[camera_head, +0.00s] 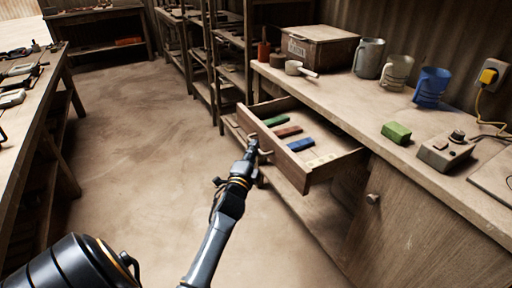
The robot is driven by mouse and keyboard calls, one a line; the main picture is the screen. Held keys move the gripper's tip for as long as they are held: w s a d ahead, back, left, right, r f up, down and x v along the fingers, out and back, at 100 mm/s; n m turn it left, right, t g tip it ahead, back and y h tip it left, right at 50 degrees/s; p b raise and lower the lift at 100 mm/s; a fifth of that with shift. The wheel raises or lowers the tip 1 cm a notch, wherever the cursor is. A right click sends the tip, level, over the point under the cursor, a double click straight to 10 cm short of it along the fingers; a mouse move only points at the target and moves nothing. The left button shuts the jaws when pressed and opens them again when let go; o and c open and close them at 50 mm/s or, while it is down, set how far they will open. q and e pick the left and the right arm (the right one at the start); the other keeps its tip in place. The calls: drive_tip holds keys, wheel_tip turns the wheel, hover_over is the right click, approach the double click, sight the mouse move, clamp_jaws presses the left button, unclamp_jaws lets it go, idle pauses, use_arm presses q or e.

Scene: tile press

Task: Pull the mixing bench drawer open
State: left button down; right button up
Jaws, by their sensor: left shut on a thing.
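The mixing bench (350,108) runs along the right side. Its wooden drawer (323,172) stands pulled well out of the bench front, and its inside shows. In it lie a green block (275,120), a reddish block (288,131), a blue block (300,144) and several small pale pieces (322,160). My left gripper (256,152) is at the drawer's front face, shut on the drawer handle (264,151). The fingers hide most of the handle. My right gripper is not in view.
On the bench top are a wooden box (319,46), several mugs (368,58), a green block (396,132) and a small control box (446,151). A cupboard knob (372,198) sits below. The floor (150,150) left of the drawer is clear, up to another bench (40,95).

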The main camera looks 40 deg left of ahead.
use_arm(q)
drive_tip(key=shift+f, duration=0.1)
drive_tip(key=c, duration=1.4)
unclamp_jaws()
drive_tip(key=v, duration=1.2)
